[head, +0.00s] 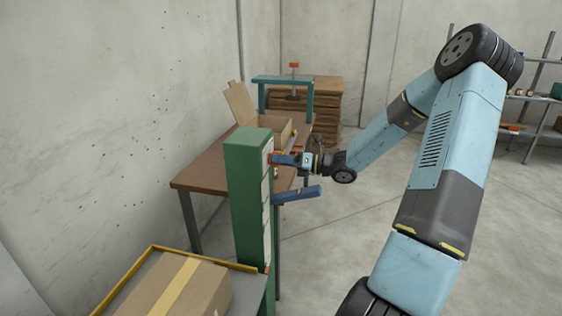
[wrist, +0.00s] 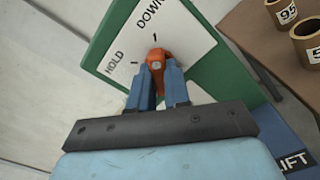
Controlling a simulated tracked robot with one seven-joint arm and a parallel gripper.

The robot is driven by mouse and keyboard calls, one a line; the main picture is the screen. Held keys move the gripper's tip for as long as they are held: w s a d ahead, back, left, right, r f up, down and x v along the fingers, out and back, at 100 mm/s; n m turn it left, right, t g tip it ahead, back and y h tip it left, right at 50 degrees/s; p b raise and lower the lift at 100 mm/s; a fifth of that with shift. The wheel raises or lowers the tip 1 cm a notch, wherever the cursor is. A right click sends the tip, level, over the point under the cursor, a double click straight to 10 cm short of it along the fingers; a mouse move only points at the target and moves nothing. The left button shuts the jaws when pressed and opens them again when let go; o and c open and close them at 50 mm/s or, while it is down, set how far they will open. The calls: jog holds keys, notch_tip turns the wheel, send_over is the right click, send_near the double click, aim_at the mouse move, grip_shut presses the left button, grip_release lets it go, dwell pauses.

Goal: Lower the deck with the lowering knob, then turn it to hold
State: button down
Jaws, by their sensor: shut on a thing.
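The orange lowering knob (wrist: 157,58) sits on a white dial plate (wrist: 128,42) marked HOLD and DOWN. Its upper end appears to lie near the DOWN mark. My gripper (wrist: 158,75) is shut on the knob, one blue finger on each side; the fingers hide its lower part. In the head view, my gripper (head: 277,158) reaches from the right to the upper part of the green post (head: 250,190). The deck (head: 205,258), with a yellow rim, is low in the head view and bears a taped carton (head: 180,288). Its front is cut off by the picture edge.
A blue LIFT pedal (head: 297,193) juts from the post below my gripper, also in the wrist view (wrist: 292,160). A brown table (head: 205,170) stands behind the post, with cardboard tubes (wrist: 283,12). Shelves (head: 530,100) stand far right. Floor right of the post is clear.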

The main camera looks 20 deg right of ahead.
jog(key=shift+f+n, duration=0.15)
jog(key=shift+n, duration=7.85)
jog(key=c, duration=1.1)
grip_release()
jog(key=shift+d, duration=0.1)
jog(key=v, duration=1.3)
jog(key=shift+s+d, duration=0.2)
jog(key=shift+d, duration=0.1)
